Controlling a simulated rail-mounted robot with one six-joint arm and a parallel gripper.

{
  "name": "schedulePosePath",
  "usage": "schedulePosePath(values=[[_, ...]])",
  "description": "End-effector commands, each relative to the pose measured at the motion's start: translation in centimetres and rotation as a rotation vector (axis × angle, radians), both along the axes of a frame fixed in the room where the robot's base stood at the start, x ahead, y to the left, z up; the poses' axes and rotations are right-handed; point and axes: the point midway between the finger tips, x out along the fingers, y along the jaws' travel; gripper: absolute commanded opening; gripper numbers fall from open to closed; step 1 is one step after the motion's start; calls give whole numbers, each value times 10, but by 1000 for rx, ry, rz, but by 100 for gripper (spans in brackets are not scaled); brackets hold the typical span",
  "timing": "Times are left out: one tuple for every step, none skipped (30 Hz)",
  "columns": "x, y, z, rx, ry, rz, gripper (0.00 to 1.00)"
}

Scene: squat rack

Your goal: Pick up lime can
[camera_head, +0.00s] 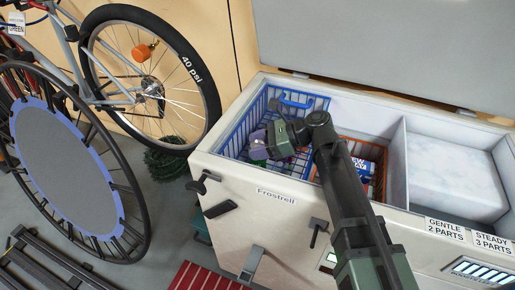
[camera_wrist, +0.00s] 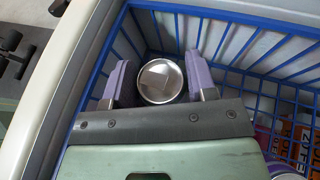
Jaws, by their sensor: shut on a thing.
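A can (camera_wrist: 160,82) shows its round silver top in the wrist view. It sits between the two purple fingers of my gripper (camera_wrist: 159,78), which are shut on its sides. Its coloured side is hidden there, so I cannot read which can it is. In the head view my gripper (camera_head: 258,143) reaches down into the left blue wire basket (camera_head: 238,135) of the open chest freezer. A small green patch shows just under the fingers; I cannot tell if it is the can's side.
An orange basket (camera_head: 378,185) with a blue box (camera_head: 362,166) stands right of the blue one. The freezer's front wall (camera_head: 270,200) and the basket's wire sides stand close around my gripper. Orange packages (camera_wrist: 300,140) and another can top (camera_wrist: 288,172) lie at the wrist view's lower right.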

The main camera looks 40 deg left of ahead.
Motion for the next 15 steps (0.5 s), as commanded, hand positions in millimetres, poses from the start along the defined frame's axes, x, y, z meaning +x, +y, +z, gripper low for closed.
schedulePosePath(values=[[0, 0, 8, 0, 0, 0, 7], [0, 0, 12, 1, 1, 0, 7], [0, 0, 17, 1, 1, 0, 7], [0, 0, 23, 1, 1, 0, 7], [0, 0, 29, 1, 1, 0, 7], [0, 0, 37, 1, 1, 0, 7], [0, 0, 46, 1, 1, 0, 7], [0, 0, 54, 1, 1, 0, 7], [0, 0, 68, 1, 1, 0, 7], [0, 0, 78, 1, 1, 0, 7], [0, 0, 90, 1, 1, 0, 7], [0, 0, 106, 1, 1, 0, 7], [0, 0, 118, 1, 1, 0, 7], [0, 0, 129, 1, 1, 0, 7], [0, 0, 143, 1, 1, 0, 7]])
